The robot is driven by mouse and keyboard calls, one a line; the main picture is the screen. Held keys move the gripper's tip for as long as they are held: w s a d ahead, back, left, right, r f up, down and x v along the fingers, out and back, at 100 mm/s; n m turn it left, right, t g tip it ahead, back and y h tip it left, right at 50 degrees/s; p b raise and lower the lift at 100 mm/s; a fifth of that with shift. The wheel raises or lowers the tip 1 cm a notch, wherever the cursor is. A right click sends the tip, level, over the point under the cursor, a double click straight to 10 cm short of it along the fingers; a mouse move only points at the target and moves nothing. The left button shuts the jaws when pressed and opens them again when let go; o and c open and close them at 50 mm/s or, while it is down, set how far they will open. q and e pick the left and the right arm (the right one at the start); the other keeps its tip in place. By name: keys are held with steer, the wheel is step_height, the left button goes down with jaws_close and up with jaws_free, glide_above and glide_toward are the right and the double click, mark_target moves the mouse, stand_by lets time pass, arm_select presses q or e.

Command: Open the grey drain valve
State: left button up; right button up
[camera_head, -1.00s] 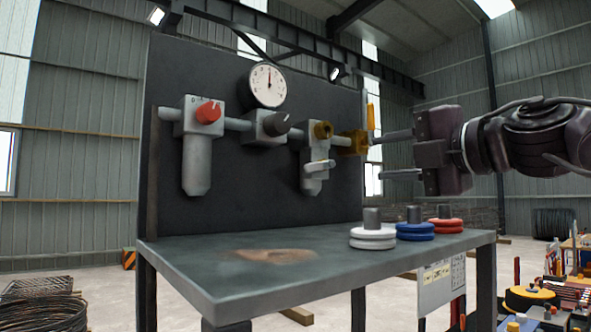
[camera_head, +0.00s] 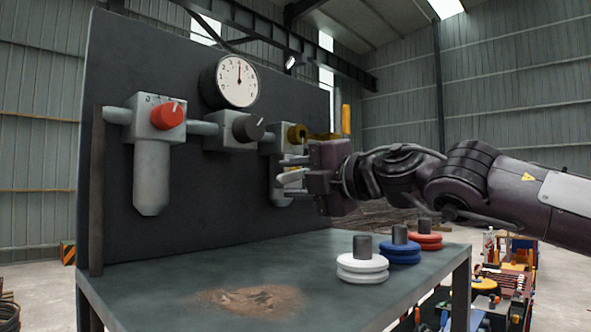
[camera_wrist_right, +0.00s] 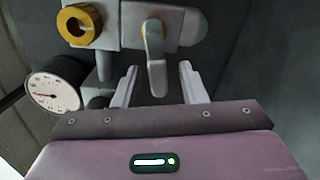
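The grey drain valve is a light grey lever handle (camera_wrist_right: 154,58) low on the lubricator-like unit with the brass port (camera_wrist_right: 80,26). In the head view the handle (camera_head: 291,176) is partly covered by my right gripper (camera_head: 287,172). In the right wrist view my right gripper (camera_wrist_right: 158,80) is open, with one finger on each side of the handle and a visible gap on both sides. The handle hangs down between the fingers. My left gripper is not in view.
A red knob (camera_head: 168,115), a dark grey knob (camera_head: 249,128), a pressure gauge (camera_head: 236,81) and a yellow lever (camera_head: 346,118) are on the panel. White (camera_head: 362,270), blue (camera_head: 401,253) and red (camera_head: 425,241) discs stand on the bench.

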steer(key=shift+s+d, duration=0.1)
steer(key=shift+s+d+r, duration=0.1)
steer(key=shift+d, duration=0.05)
steer(key=shift+s+d, duration=0.1)
steer(key=shift+c, duration=0.6)
jaws_close()
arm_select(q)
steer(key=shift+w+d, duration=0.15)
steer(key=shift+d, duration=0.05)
